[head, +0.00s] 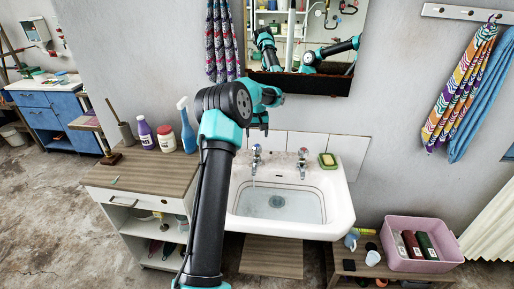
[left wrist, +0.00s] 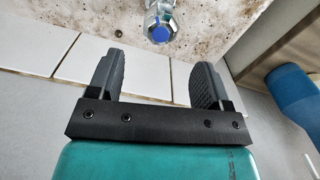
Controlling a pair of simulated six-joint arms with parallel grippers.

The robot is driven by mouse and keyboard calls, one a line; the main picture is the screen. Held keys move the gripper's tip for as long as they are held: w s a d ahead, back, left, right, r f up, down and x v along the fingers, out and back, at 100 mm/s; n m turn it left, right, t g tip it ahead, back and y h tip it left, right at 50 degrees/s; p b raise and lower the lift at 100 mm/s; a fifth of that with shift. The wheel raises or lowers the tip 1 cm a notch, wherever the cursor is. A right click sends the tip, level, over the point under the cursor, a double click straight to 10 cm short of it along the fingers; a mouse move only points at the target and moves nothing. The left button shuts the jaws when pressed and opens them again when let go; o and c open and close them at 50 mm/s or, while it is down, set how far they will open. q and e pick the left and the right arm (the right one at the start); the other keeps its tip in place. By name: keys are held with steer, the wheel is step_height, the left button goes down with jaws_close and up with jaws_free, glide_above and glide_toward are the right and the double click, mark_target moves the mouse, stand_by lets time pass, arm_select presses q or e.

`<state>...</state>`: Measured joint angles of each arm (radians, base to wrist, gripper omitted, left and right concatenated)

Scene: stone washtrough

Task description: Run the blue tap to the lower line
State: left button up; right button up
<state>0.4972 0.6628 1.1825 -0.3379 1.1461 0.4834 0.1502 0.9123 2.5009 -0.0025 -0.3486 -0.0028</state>
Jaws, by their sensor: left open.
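The blue tap (head: 256,158) is the left of two chrome taps on the white basin (head: 340,205). Its blue cap (left wrist: 161,31) shows in the left wrist view, ahead of and between my fingers. A thin stream seems to fall from its spout. Shallow water appears to lie in the basin, with the drain (head: 278,201) showing through. I cannot make out a lower line. My left gripper (head: 262,130) is above and just behind the blue tap; in the left wrist view its fingers (left wrist: 160,80) are apart and empty, not touching the tap. My right gripper is not directly in view.
A blue spray bottle (head: 187,127) stands on the wooden counter (head: 145,172) at left. A mirror (head: 305,45) hangs above. A pink tub (head: 420,235) stands at lower right.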

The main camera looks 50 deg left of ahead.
mark_target(258, 145)
arm_select(q)
step_height(258, 145, down, 8)
steer(key=shift+r, duration=0.15)
stand_by(0.3)
steer(key=c, duration=0.9)
steer(key=shift+m, duration=0.4)
steer(key=shift+w+d+m, duration=0.1)
steer(key=shift+m, duration=2.8)
steer(key=o, duration=0.9)
